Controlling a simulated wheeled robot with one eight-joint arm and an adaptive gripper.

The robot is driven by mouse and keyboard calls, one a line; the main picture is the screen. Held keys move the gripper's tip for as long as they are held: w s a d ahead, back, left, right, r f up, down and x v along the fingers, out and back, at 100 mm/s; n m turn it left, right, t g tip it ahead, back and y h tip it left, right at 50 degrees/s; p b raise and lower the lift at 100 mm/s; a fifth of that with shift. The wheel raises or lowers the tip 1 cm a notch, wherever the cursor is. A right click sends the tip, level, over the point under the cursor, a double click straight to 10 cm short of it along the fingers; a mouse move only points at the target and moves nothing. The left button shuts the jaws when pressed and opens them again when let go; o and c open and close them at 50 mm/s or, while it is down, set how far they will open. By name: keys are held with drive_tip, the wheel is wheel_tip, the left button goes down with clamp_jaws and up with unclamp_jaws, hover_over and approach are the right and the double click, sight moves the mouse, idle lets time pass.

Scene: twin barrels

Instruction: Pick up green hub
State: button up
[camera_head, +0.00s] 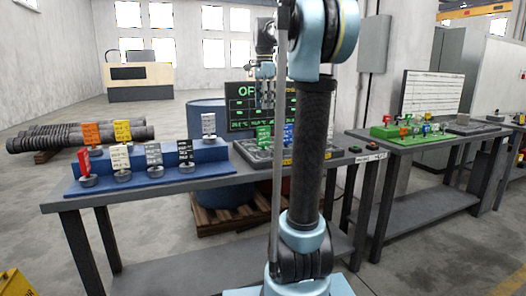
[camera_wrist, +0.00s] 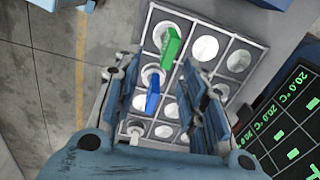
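The green hub (camera_wrist: 172,48) stands in a round recess of the grey tray (camera_wrist: 262,38); its green tag leans in the wrist view. It also shows in the head view (camera_head: 263,136), on the tray (camera_head: 249,149) at the table's right part. My gripper (camera_wrist: 162,80) is open and empty above the tray. In the wrist view the blue hub appears between its fingers, and the green hub just beyond the fingertips.
A blue stepped rack (camera_head: 130,181) holds several tagged hubs to the left. A dark screen (camera_head: 240,118) stands close behind the tray. A second table (camera_head: 395,148) with a green tray is to the right. Most other recesses near the green hub are empty.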

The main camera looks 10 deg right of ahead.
drive_tip(key=w+r, duration=0.1)
drive_tip(key=w, duration=0.1)
approach(263, 146)
drive_tip(key=shift+m, duration=0.4)
drive_tip(key=f, duration=0.3)
drive_tip(key=w+f, duration=0.1)
drive_tip(key=f, duration=0.2)
drive_tip(key=shift+w+d+f, duration=0.15)
drive_tip(key=shift+f, duration=0.2)
clamp_jaws()
